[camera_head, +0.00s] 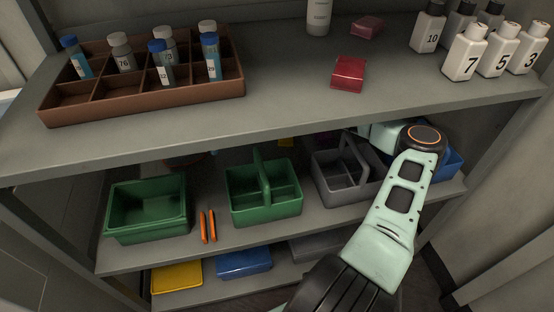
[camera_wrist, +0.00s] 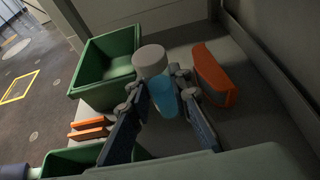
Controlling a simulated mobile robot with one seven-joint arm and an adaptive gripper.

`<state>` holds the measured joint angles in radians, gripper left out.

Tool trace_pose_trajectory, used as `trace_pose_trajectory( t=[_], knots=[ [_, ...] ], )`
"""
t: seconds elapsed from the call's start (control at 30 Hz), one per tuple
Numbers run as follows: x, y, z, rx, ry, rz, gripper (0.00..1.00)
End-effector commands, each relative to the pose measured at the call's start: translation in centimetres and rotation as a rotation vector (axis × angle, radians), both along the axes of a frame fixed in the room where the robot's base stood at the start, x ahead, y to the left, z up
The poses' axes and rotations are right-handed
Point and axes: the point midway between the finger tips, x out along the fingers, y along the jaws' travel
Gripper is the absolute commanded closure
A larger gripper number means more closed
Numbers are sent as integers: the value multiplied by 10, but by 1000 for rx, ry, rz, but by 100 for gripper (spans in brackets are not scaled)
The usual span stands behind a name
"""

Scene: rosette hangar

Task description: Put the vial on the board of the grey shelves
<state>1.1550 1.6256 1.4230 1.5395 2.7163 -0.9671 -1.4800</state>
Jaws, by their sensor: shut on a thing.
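A vial (camera_wrist: 163,97) with a pale grey cap and blue contents is between the fingers of my gripper (camera_wrist: 165,130) in the wrist view. My gripper is shut on it, over the middle board (camera_wrist: 240,130) of the grey shelves. I cannot tell whether the vial's base touches the board. In the head view my arm reaches under the top board (camera_head: 285,65) into the middle level, and that board hides the gripper and held vial. The middle board (camera_head: 215,247) also shows there.
A green bin (camera_wrist: 84,80), orange markers (camera_wrist: 90,128) and an orange-brown object (camera_wrist: 214,76) are close to my gripper. A green caddy (camera_head: 264,208) and grey caddy (camera_head: 338,193) stand on the middle board. Several vials stand in a brown rack (camera_head: 150,108) above.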

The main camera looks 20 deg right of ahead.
Motion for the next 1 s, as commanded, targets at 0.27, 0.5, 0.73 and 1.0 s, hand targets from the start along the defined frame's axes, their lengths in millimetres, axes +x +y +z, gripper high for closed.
trace_pose_trajectory(
  t=[0.27,0.5,0.73,1.0],
  knots=[
    [0,0,-23,1,3,0,100],
    [0,0,-60,-1,0,0,100],
    [0,0,-81,0,2,-1,100],
    [0,0,-100,0,0,0,100]
  ],
)
